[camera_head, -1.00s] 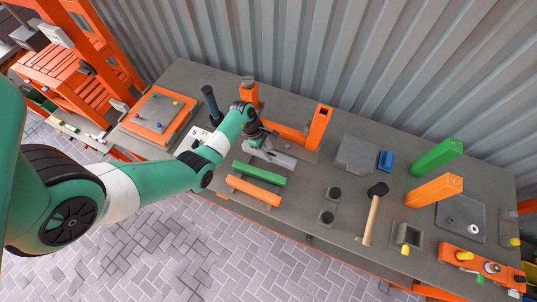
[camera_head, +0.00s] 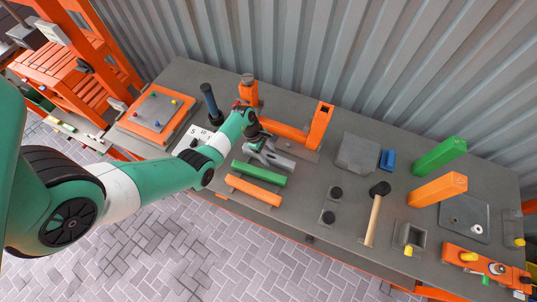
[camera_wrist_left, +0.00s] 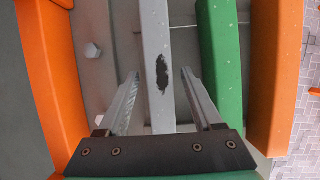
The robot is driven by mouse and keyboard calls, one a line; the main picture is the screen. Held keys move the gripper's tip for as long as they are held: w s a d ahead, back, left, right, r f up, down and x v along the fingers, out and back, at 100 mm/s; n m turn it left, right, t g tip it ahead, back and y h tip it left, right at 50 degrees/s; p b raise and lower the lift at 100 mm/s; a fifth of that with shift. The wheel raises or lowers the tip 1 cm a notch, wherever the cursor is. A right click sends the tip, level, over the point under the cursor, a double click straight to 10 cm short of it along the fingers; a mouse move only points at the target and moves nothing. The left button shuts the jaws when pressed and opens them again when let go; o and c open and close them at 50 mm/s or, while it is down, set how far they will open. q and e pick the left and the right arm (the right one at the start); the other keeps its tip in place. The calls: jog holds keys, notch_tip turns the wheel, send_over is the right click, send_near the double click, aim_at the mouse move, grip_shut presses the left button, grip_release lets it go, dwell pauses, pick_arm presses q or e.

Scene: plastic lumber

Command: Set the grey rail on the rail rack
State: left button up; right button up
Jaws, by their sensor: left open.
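The grey rail (camera_head: 283,161) lies on the bench between the green rail and the orange rack. It also runs through the middle of the left wrist view (camera_wrist_left: 156,50), with a dark worn patch on its top. My left gripper (camera_head: 262,155) is open over the rail; in the wrist view its two fingers (camera_wrist_left: 160,75) stand on either side of it, with gaps showing. The end of the rail under the gripper's body is hidden. The rail rack (camera_head: 318,128) is orange, with two upright posts joined by a low beam, just behind the rail. My right gripper is not in view.
A green rail (camera_head: 259,173) and an orange rail (camera_head: 254,191) lie in front of the grey one. A mallet (camera_head: 374,215), a grey block (camera_head: 358,153) and upright green (camera_head: 440,156) and orange (camera_head: 438,189) blocks stand to the right. A dark-handled tool (camera_head: 210,103) stands at the left.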

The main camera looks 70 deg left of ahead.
pick_arm(q)
jog(key=shift+r, duration=0.3)
jog(key=p+v, duration=0.4)
jog(key=v, duration=0.7)
jog(key=shift+s+a+r, duration=0.15)
jog(key=shift+r, duration=0.15)
